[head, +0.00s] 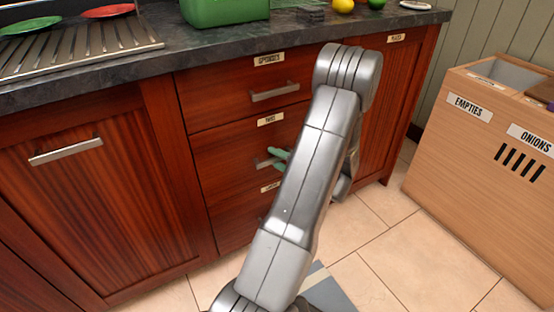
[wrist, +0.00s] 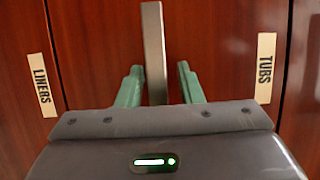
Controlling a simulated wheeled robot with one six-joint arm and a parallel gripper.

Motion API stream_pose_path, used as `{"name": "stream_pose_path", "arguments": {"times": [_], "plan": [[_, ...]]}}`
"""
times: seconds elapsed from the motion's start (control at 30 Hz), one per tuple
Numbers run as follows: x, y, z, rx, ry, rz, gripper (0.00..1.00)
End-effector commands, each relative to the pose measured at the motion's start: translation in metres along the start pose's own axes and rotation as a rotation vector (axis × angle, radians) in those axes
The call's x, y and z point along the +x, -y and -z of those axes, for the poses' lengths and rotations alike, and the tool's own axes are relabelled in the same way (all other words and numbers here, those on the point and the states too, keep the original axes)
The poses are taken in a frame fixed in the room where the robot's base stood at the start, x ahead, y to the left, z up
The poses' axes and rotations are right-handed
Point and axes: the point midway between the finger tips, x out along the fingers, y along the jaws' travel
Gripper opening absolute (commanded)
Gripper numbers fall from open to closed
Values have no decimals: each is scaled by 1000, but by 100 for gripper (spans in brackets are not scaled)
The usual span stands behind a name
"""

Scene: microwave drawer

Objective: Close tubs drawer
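The tubs drawer (head: 220,160) is the middle drawer front below the sponges drawer in the head view. It looks about flush with its neighbours; a small gap cannot be ruled out. Its TUBS label (wrist: 265,68) shows at the right in the wrist view. Its metal bar handle (wrist: 153,35) stands between the two green fingers of my gripper (wrist: 160,68). The fingers are apart, one on each side of the bar, with visible gaps. In the head view my gripper (head: 280,155) is at the handle, partly hidden by my arm.
The sponges drawer (head: 225,97) is above and the liners label (wrist: 41,85) marks the drawer below. The counter (head: 230,47) overhangs them and holds a green tub (head: 225,10). A wooden bin unit (head: 470,150) stands at the right. Tiled floor (head: 385,225) is clear between.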

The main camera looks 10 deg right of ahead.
Motion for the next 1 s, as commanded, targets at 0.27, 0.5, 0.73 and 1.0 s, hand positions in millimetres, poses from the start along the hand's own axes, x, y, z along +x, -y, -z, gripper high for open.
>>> {"name": "stream_pose_path", "arguments": {"times": [0.27,0.5,0.73,1.0], "plan": [[1,-2,-1,3,2,-3,38],[1,-2,-2,3,3,-3,38],[-6,-1,-1,4,0,-3,38],[-59,1,0,5,-4,-1,38]]}}
